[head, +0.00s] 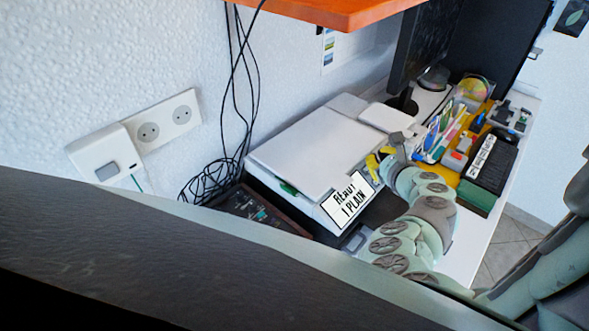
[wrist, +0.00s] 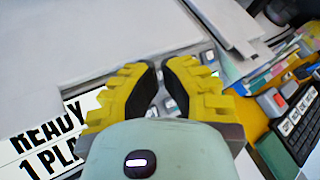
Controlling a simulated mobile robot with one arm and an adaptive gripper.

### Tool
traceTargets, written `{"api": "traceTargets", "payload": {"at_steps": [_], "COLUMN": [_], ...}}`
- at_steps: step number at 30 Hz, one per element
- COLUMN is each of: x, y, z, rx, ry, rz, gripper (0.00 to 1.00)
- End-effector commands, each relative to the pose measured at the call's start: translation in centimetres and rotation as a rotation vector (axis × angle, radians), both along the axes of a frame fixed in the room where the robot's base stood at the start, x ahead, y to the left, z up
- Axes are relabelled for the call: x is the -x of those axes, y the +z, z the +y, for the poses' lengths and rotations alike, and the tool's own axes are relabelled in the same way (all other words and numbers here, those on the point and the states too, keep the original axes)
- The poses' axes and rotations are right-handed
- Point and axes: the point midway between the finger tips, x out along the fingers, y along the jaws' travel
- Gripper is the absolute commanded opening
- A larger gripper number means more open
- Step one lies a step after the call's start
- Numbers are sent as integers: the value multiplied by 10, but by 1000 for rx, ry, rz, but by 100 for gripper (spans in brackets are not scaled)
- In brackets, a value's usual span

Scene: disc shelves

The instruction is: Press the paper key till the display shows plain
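The printer (head: 310,150) is a flat white machine on the desk, and part of its top shows in the wrist view (wrist: 60,45). The display (head: 348,198) on its front reads READY over 1 PLAIN; in the wrist view its text (wrist: 45,145) is partly hidden behind my gripper. Several small grey keys (wrist: 170,105) show between my fingers, with no readable labels. My gripper (wrist: 160,65) has yellow fingers with black pads, a narrow gap between them and nothing held. In the head view my gripper (head: 385,155) is at the printer's right front. Contact with a key cannot be seen.
An orange shelf (head: 335,10) overhangs the printer. Black cables (head: 235,110) hang behind its left side. A yellow tray (head: 448,172) with pens and small items stands to the right, beside a dark box (head: 492,165). A monitor (head: 425,45) stands behind.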

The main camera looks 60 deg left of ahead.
Motion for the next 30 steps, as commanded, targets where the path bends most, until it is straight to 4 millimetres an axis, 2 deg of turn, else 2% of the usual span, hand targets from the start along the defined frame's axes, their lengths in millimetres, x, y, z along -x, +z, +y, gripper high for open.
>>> {"api": "traceTargets", "payload": {"at_steps": [10, 24, 30], "x": [-1, -6, -7], "y": [3, 42, 44], "z": [-2, -21, -24], "rx": [0, 0, 0], "ry": [-2, -3, -2], "rz": [0, 0, -1], "gripper": [0, 0, 0]}}
